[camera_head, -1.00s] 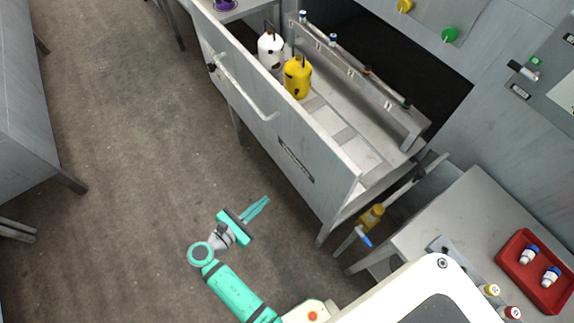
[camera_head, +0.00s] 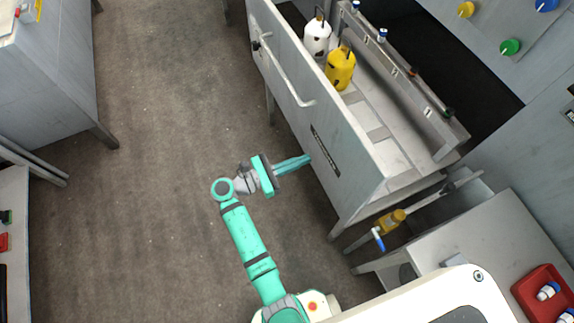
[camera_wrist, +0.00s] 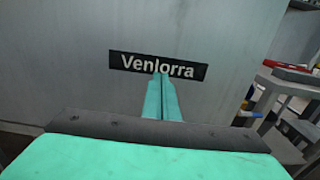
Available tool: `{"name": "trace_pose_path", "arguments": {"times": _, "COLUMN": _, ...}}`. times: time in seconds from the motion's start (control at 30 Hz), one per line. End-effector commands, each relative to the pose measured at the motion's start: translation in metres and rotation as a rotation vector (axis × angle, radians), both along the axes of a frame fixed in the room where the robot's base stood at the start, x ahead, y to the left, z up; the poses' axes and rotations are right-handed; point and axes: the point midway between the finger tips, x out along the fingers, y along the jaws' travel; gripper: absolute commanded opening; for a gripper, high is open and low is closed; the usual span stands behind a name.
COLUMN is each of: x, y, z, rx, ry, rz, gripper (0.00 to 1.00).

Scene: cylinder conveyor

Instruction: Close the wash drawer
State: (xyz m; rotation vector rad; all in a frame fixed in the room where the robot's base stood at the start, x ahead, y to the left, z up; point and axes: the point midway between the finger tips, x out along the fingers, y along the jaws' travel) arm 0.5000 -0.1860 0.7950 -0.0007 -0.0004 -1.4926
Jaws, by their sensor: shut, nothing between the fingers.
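The wash drawer (camera_head: 285,105) is a grey metal drawer, pulled out from the wall unit, with a curved bar handle (camera_head: 290,78) on its front. A white bottle (camera_head: 317,37) and a yellow bottle (camera_head: 340,68) stand inside it. My gripper (camera_head: 306,160) is shut and empty, with its teal fingertips at the drawer front beside the dark label. In the wrist view the fingertips (camera_wrist: 163,78) overlap the lower edge of the "Venlorra" label (camera_wrist: 157,66). I cannot tell for sure whether they touch the panel.
A side table (camera_head: 500,235) with a red tray (camera_head: 545,290) stands at the right. A yellow valve with a blue lever (camera_head: 390,224) is below the drawer's right end. Grey cabinets (camera_head: 55,80) stand at the left. The floor (camera_head: 160,200) between is clear.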

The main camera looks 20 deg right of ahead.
Motion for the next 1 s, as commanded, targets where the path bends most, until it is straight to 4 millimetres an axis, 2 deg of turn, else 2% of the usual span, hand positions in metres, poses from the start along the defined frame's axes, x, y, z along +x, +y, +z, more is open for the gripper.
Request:
{"name": "trace_pose_path", "arguments": {"times": 0.1, "x": 0.0, "y": -0.021, "z": 0.0, "rx": 0.0, "ry": 0.0, "rz": -0.004, "gripper": 0.0}}
{"name": "trace_pose_path", "arguments": {"times": 0.33, "x": 0.003, "y": -0.045, "z": 0.0, "rx": 0.0, "ry": 0.0, "rz": -0.002, "gripper": 0.0}}
{"name": "trace_pose_path", "arguments": {"times": 1.0, "x": 0.007, "y": -0.054, "z": 0.0, "rx": 0.001, "ry": 0.0, "rz": 0.009, "gripper": 0.0}}
